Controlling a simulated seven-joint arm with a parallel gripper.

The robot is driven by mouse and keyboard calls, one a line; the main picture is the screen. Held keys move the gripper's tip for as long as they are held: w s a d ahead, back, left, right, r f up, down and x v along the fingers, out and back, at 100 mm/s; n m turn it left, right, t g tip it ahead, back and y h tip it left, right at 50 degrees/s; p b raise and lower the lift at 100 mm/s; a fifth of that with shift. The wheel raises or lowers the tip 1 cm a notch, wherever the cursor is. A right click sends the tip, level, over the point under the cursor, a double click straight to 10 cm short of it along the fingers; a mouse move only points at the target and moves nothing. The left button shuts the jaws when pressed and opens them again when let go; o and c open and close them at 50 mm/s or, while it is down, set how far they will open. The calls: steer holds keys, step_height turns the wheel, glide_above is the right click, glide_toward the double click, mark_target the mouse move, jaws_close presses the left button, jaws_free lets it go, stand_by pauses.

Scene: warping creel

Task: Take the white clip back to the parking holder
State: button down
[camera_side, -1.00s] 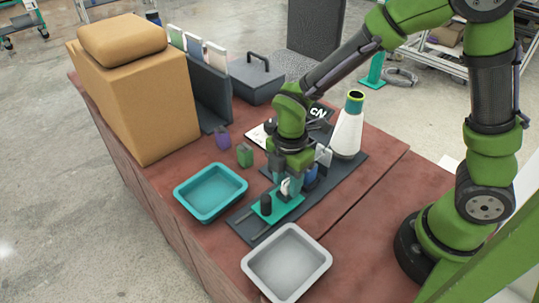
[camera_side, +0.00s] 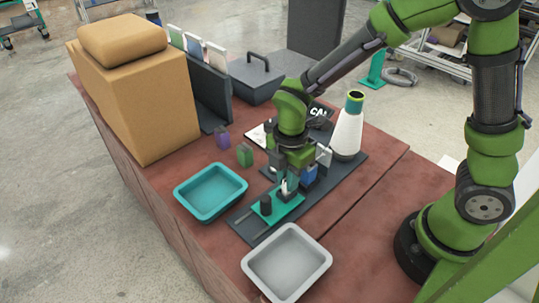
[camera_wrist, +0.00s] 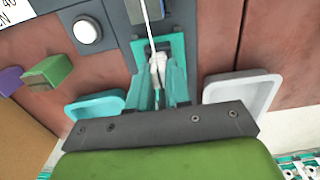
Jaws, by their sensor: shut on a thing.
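My gripper (camera_wrist: 158,92) is shut on the white clip (camera_wrist: 157,66), which sits between its two teal fingers in the wrist view. In the side view my gripper (camera_side: 288,182) points down over the teal plate (camera_side: 290,210); the white clip (camera_side: 285,187) shows small between the fingertips. A thin white strand or rod runs up from the clip in the wrist view. A short black post (camera_side: 265,204) stands on the teal plate. I cannot tell whether the clip touches the plate, nor which part is the parking holder.
A teal tray (camera_side: 211,213) and a grey tray (camera_side: 325,262) flank the dark base strip. A white cone (camera_side: 347,135) stands behind my gripper. A blue part (camera_side: 308,177) is close to its right. Green (camera_side: 244,155) and purple (camera_side: 222,137) blocks are at left.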

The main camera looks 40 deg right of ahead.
steer(key=shift+r, duration=0.25)
steer(key=shift+r, duration=1.5)
steer(key=shift+r, duration=1.5)
steer(key=shift+r, duration=0.1)
steer(key=shift+r, duration=0.35)
steer(key=w+d, duration=0.2)
steer(key=d, duration=0.5)
steer(key=shift+w+d, duration=0.35)
steer(key=shift+w, duration=0.05)
